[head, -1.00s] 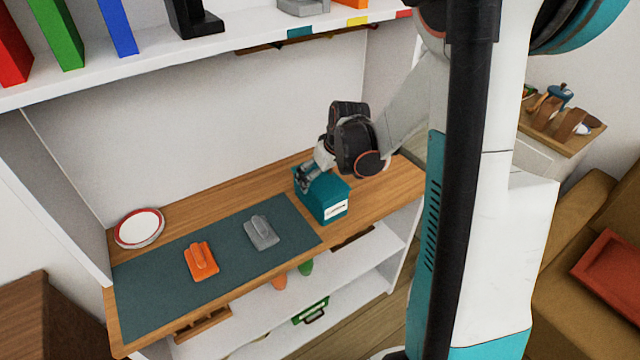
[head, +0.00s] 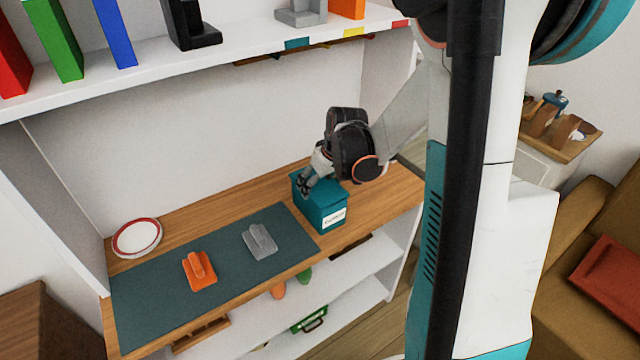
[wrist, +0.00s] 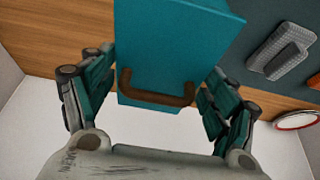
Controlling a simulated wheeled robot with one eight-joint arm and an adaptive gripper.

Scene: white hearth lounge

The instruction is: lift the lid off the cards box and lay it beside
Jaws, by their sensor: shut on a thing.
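The teal cards box (head: 322,214) stands on the wooden counter, with a white label on its front. My gripper (head: 306,185) is at the box's top left, its fingers angled down. In the wrist view the teal box (wrist: 175,40) lies between my two fingers, with a brown handle (wrist: 155,92) across its near edge. My fingers and wrist hide part of the top.
A dark mat (head: 150,310) lies left of the box, with an orange block (head: 199,272) and a grey block (head: 260,241) on it. A red-rimmed plate (head: 137,238) stands at the counter's far left. A shelf (head: 230,52) overhangs the counter. Bare wood shows around the box.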

